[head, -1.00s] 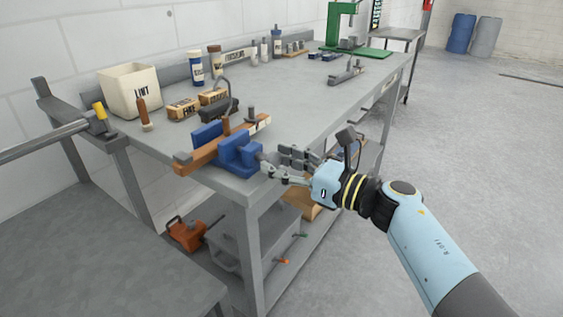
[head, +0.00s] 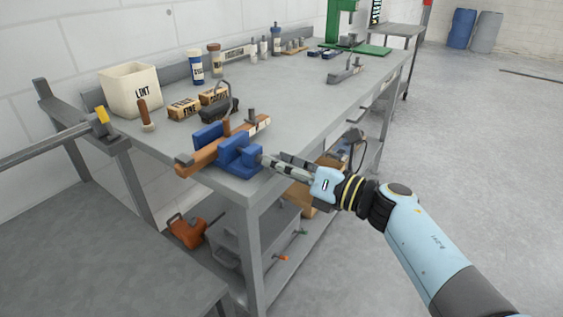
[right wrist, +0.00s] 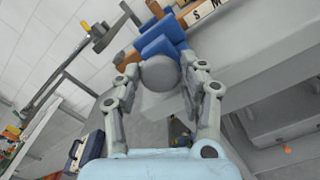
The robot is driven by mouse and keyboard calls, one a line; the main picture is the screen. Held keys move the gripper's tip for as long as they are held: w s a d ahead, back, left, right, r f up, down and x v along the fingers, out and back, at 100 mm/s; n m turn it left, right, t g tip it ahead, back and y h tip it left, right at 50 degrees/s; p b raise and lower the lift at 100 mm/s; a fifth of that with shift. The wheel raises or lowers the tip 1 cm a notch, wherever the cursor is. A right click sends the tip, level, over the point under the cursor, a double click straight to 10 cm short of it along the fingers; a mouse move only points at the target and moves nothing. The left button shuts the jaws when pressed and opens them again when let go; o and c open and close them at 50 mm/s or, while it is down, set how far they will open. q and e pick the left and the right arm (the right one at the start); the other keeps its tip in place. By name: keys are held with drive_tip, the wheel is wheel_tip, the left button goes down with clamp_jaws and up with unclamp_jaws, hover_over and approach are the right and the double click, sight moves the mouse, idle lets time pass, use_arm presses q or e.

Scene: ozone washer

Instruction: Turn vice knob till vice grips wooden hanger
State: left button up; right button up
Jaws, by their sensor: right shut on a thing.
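The blue vice (head: 240,156) sits at the near corner of the workbench. The wooden hanger (head: 194,161) lies between its jaws, close to the front jaw; I cannot tell whether both jaws touch it. The hanger also shows at the top of the right wrist view (right wrist: 197,13), with printed letters. My right gripper (head: 273,163) reaches the vice from the right. In the right wrist view, its fingers are shut on the round grey vice knob (right wrist: 160,74), one on each side. My left gripper is not in view.
The workbench (head: 310,115) holds a LINT bin (head: 131,90), small boxes (head: 184,108), bottles and a green press (head: 342,25) at the far end. A lower shelf holds a grey case (head: 262,236). Open floor lies to the right.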

idle(0.4)
drive_tip(key=o, duration=1.1)
drive_tip(key=shift+o, duration=0.2)
drive_tip(key=v, duration=1.2)
